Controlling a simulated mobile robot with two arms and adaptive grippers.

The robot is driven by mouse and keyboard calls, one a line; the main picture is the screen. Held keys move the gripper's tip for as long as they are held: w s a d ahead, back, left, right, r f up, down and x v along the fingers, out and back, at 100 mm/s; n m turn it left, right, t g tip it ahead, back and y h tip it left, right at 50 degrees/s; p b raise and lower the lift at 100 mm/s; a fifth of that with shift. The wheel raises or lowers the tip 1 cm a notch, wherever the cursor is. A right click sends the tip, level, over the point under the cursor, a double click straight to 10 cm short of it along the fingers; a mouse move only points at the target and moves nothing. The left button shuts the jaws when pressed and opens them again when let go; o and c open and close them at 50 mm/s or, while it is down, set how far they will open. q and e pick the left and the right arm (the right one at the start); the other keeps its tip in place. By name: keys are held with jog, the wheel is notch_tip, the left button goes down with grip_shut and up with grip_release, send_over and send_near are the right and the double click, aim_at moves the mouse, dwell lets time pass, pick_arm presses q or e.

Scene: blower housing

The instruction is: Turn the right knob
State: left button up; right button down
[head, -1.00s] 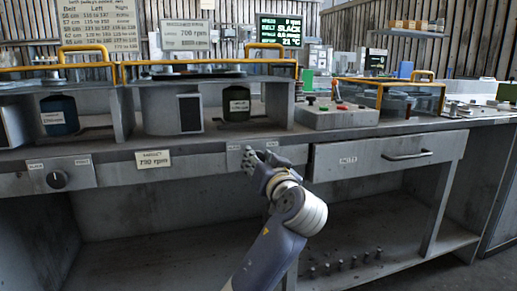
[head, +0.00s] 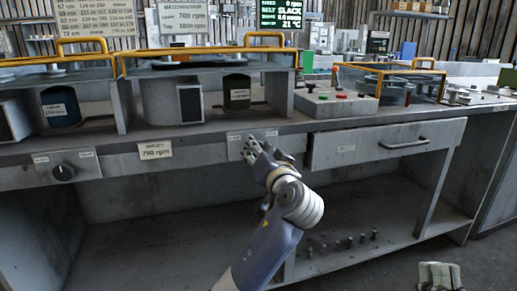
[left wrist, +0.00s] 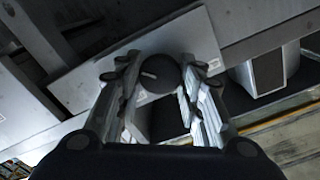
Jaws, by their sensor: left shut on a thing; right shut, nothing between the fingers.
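The right knob is dark and round; in the left wrist view the knob (left wrist: 160,73) sits on its pale plate between the two fingers. In the head view my left gripper (head: 256,152) covers the knob at the right plate (head: 235,147) on the bench front. It is shut on the knob, with its fingers on either side. The knob's pointer mark is hard to read. My right gripper (head: 440,274) shows at the bottom right of the head view, shut and empty, away from the bench.
The left knob (head: 63,172) is on its own plate at the far left. A sign (head: 157,150) reads 790 rpm. A drawer (head: 385,143) with a handle is right of my left gripper. A box with coloured buttons (head: 335,103) stands on the bench. The lower shelf has several small pegs.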

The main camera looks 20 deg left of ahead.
dwell(0.4)
pick_arm(q)
jog(key=o, duration=1.1)
jog(key=shift+c, duration=0.2)
jog(key=shift+d, duration=0.1)
jog(key=v, duration=1.2)
